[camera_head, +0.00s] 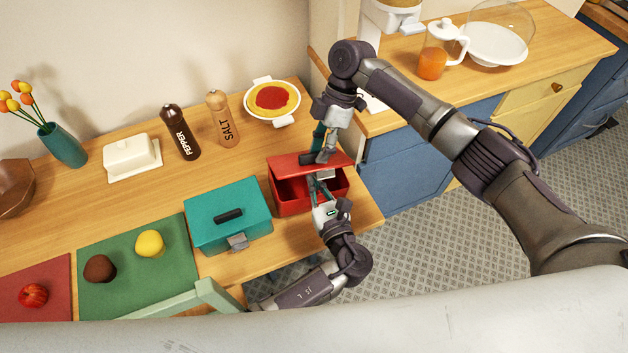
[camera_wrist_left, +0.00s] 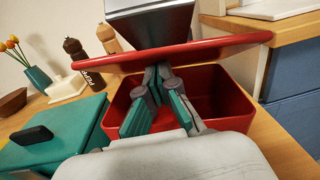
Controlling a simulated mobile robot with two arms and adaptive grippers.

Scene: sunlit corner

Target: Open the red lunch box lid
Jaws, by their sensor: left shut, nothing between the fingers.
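The red lunch box (camera_head: 285,205) stands near the right end of the wooden counter. Its red lid (camera_head: 290,163) is raised, with a gap showing the inside; in the left wrist view the lid (camera_wrist_left: 225,48) spans above the open red box (camera_wrist_left: 225,95). My left gripper (camera_head: 313,178) reaches in from the front, under the raised lid. Its teal-padded fingers (camera_wrist_left: 157,80) are shut and empty. A grey metal block (camera_wrist_left: 150,22), seemingly the latch, shows at the lid. My right gripper (camera_head: 322,153) is at the lid's top; whether its fingers hold anything is unclear.
A teal lunch box (camera_head: 215,205) stands closed just left of the red one. Pepper (camera_head: 180,135) and salt (camera_head: 221,120) mills and a pie dish (camera_head: 272,118) are behind. A green mat (camera_head: 120,285) with food lies left. The counter's right edge is close.

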